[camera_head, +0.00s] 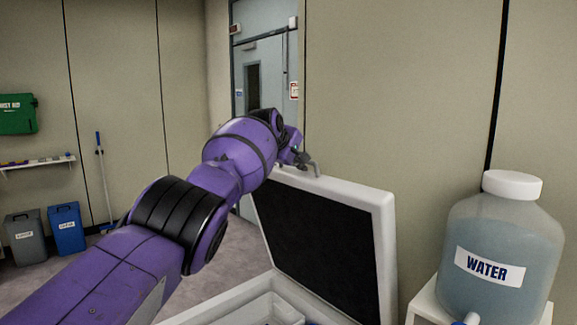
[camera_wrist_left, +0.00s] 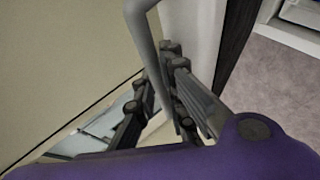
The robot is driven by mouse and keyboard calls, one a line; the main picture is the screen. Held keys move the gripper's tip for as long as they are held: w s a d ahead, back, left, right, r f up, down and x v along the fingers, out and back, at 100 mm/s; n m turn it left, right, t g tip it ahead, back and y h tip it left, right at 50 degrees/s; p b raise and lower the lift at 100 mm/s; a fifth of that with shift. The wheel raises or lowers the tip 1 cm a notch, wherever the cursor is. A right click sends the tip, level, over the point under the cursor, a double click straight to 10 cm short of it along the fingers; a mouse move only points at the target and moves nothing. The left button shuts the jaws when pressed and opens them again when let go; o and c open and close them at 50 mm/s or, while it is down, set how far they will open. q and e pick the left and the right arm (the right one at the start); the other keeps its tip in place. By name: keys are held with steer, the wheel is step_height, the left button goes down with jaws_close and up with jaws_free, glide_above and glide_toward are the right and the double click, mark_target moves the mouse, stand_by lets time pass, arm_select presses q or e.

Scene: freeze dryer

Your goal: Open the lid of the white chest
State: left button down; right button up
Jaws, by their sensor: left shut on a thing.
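The white chest's lid (camera_head: 384,235) stands raised, nearly upright, with its dark inner panel facing the chest opening. The chest rim (camera_head: 222,302) shows at the bottom of the head view. My left arm reaches in from the left, and my left gripper (camera_head: 300,157) is at the lid's top edge. It is shut on the grey lid handle (camera_head: 315,169). In the left wrist view the handle (camera_wrist_left: 143,35) runs down between the fingers (camera_wrist_left: 168,68), beside the white lid. The fingertips are partly hidden by the arm in the head view. My right gripper is not in view.
A large water bottle (camera_head: 504,240) stands on a white stand (camera_head: 428,300) right of the lid. A pale container (camera_head: 265,311) sits inside the chest. The wall is close behind the lid. Bins (camera_head: 67,230) and a broom (camera_head: 102,180) stand far left, with open floor before them.

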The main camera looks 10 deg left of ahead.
arm_select(q)
steer(key=shift+w+d+f, duration=0.1)
steer(key=shift+w, duration=0.1)
stand_by(0.3)
steer(key=c, duration=1.8)
jaws_free()
steer(key=shift+s+r, duration=0.1)
steer(key=shift+r, duration=0.1)
steer(key=v, duration=1.1)
steer(key=shift+s+r, duration=0.15)
steer(key=shift+s, duration=0.15)
